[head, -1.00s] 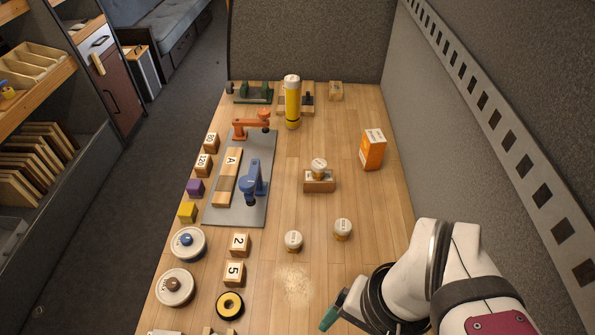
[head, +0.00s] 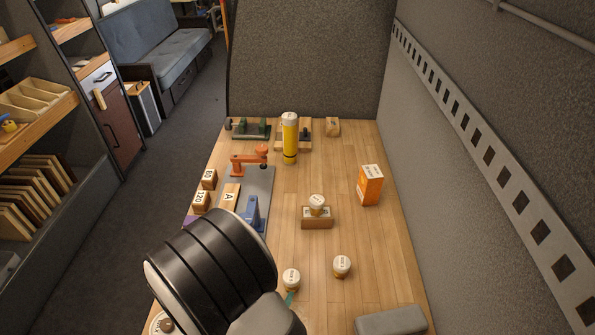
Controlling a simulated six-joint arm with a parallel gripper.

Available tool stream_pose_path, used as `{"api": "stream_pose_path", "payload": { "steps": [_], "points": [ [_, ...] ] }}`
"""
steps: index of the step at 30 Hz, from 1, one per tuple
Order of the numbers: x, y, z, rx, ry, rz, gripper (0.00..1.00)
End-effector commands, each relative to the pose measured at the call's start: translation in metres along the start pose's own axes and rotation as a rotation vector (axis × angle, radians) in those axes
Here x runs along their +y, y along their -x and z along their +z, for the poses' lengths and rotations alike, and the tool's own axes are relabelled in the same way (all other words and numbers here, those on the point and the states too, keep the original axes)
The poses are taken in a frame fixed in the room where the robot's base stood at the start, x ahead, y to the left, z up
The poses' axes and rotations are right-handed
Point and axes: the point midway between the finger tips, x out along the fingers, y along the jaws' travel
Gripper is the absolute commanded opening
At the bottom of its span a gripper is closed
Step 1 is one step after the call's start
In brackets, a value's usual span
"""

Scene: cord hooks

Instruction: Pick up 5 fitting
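The block marked 5 is not visible now. My arm's dark, ribbed link covers the left front of the table where it stood earlier. My gripper (head: 289,298) shows only as a small green piece beside the near left white-capped jar (head: 291,279). The rest of it is hidden behind my arm, so its fingers and anything between them cannot be seen. The block marked 2 is hidden too.
A second white-capped jar (head: 342,266) stands to the right. Another jar (head: 317,204) sits on a wooden block (head: 317,218). An orange box (head: 370,185) and a yellow cylinder (head: 289,138) stand farther back. A grey wall bounds the right.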

Motion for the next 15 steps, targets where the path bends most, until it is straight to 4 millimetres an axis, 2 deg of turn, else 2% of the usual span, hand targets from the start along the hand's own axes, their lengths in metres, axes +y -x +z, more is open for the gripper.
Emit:
{"api": "stream_pose_path", "payload": {
  "steps": [1,3,8,11,15],
  "points": [
    [0.008,-0.003,0.006,0.090,0.068,0.020,0.86],
    [0.016,-0.001,0.006,0.215,0.151,0.038,0.86],
    [0.022,0.001,0.002,0.352,0.250,0.049,0.86],
    [0.023,-0.011,-0.004,0.360,0.252,0.052,0.86],
    [0.024,-0.037,-0.014,0.359,0.249,0.054,0.86]
  ]
}}
